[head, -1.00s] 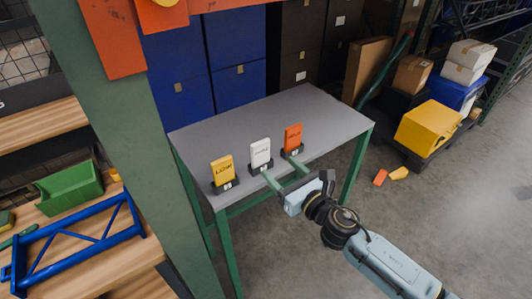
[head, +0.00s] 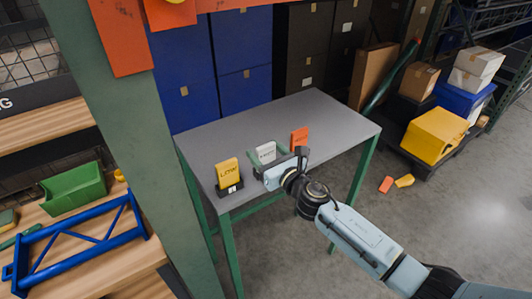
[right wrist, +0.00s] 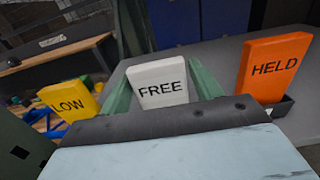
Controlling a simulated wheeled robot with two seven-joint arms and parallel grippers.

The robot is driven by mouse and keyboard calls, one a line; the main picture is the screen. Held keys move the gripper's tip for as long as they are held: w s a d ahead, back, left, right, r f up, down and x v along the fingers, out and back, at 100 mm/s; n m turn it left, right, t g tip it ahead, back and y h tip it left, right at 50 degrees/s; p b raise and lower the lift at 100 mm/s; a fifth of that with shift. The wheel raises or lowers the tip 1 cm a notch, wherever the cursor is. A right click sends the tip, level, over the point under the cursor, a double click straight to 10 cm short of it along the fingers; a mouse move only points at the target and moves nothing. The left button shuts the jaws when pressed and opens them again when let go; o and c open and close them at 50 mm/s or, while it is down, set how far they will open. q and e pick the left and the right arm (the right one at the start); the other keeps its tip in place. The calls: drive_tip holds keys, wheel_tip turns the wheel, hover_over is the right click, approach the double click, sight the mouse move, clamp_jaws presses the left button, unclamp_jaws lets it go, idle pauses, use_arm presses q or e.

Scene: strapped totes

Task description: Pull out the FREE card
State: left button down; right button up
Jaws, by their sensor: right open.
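The white FREE card (right wrist: 159,86) stands upright in the middle of a row of three; it also shows in the head view (head: 267,151). The yellow LOW card (head: 228,171) is to its left in a dark holder, and the orange HELD card (right wrist: 273,66) is to its right in another dark holder. My right gripper (right wrist: 161,80) is open, with one green finger at each side of the FREE card. A clear gap between fingers and card cannot be made out. The gripper hides the FREE card's foot in the right wrist view. My left gripper is not in view.
The cards stand near the front edge of a grey table (head: 300,110) with green legs; its back part is clear. A green post (head: 130,150) rises at the left, beside a wooden shelf with a green bin (head: 75,186). Boxes and a yellow tote (head: 435,134) are at the right.

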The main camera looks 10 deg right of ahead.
drive_tip(key=c, duration=0.9)
drive_tip(key=shift+r, duration=0.2)
drive_tip(key=shift+r+p, duration=2.35)
drive_tip(key=shift+p, duration=0.15)
drive_tip(key=v, duration=1)
drive_tip(key=shift+p, duration=0.45)
